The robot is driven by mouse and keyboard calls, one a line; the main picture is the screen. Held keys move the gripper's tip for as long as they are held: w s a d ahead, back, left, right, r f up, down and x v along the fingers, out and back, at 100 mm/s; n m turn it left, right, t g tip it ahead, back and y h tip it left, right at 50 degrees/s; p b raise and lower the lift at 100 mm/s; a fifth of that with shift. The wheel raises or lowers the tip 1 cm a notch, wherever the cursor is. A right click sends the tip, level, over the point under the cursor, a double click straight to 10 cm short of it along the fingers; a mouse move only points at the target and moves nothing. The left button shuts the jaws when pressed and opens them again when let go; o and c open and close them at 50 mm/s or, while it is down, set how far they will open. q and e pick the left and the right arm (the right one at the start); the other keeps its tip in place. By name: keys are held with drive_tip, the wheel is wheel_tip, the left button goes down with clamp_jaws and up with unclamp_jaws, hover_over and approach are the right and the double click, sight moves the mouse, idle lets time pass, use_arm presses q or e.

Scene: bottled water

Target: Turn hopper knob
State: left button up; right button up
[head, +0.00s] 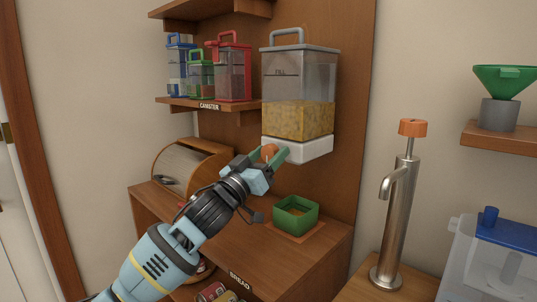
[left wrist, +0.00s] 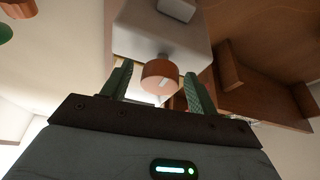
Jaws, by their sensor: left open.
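The hopper (head: 298,80) is a clear box with a grey handle, part filled with yellow grain, on a white base (head: 310,150) against the wooden back panel. Its orange knob (head: 269,152) sticks out from the front of the base. In the left wrist view the knob (left wrist: 160,76) shows as a round orange piece with a pale mark on its face. My left gripper (head: 267,157) is open, with its green fingers on either side of the knob. In the left wrist view, gaps show between the knob and both fingers (left wrist: 158,82). My right gripper is not in view.
A green square container (head: 295,215) sits on an orange mat on the wooden counter below the hopper. Several canisters (head: 234,70) stand on the shelf at left. A bread box (head: 190,165) is behind my arm. A metal tap (head: 402,210) stands at right.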

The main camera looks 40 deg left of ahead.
use_arm(q)
drive_tip(key=shift+w, duration=0.15)
drive_tip(key=c, duration=1)
